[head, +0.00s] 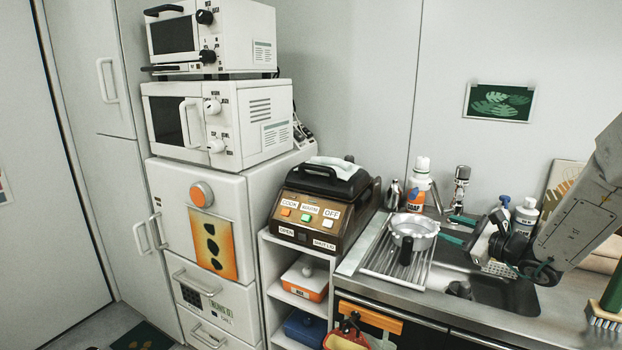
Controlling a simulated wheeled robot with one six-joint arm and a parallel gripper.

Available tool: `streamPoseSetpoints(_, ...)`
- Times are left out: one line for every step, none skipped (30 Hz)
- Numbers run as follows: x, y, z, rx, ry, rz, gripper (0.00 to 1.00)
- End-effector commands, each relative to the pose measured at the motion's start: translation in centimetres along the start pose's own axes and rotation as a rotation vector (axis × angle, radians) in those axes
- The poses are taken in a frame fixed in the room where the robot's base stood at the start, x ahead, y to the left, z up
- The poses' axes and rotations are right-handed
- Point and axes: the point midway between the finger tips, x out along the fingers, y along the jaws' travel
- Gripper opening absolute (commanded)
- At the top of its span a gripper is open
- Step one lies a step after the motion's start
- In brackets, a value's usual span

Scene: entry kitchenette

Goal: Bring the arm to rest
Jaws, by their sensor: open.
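My arm (588,205) comes in from the right edge of the head view and reaches down and left over the sink area. My gripper (458,229) is at its end, above the sink side of the counter, with its teal-tipped fingers apart. I see nothing held between them. The gripper is to the right of the drying rack (373,266). Whether it touches anything there I cannot tell.
A soap bottle (418,190), a metal canister (460,187) and a white bottle (525,216) stand behind the sink (520,297). A brush (606,312) is at right. A brown press-like appliance (318,206) stands at left.

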Motion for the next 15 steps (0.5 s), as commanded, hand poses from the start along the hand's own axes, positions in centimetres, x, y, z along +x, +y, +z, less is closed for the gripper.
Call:
streamPoseSetpoints(-0.1, 0.9, 0.8, -0.021, -0.01, 0.045, 0.44)
streamPoseSetpoints(-0.2, 1.6, 1.3, -0.035, -0.017, 0.077, 0.44)
streamPoseSetpoints(-0.4, 2.7, 2.1, -0.056, -0.027, 0.123, 0.44)
streamPoseSetpoints(-0.6, 3.5, 2.7, -0.073, -0.034, 0.159, 0.44)
streamPoseSetpoints(-0.8, 4.3, 3.3, -0.091, -0.043, 0.197, 0.44)
streamPoseSetpoints(-1.1, 5.5, 4.4, -0.122, -0.055, 0.253, 0.44)
streamPoseSetpoints(-1.5, 6.5, 5.2, -0.147, -0.065, 0.299, 0.44)
streamPoseSetpoints(-1.9, 7.5, 6.1, -0.176, -0.076, 0.348, 0.44)
streamPoseSetpoints(-2.7, 9.0, 7.4, -0.221, -0.091, 0.421, 0.44)
streamPoseSetpoints(-3.4, 10.3, 8.4, -0.259, -0.103, 0.482, 0.44)
streamPoseSetpoints(-4.2, 11.6, 9.5, -0.302, -0.115, 0.548, 0.44)
streamPoseSetpoints(-5.6, 13.4, 10.8, -0.364, -0.129, 0.639, 0.44)
streamPoseSetpoints(-6.7, 14.7, 11.8, -0.413, -0.139, 0.708, 0.44)
streamPoseSetpoints(-7.9, 15.9, 12.7, -0.465, -0.147, 0.777, 0.44)
streamPoseSetpoints(-9.6, 17.4, 13.6, -0.536, -0.154, 0.867, 0.44)
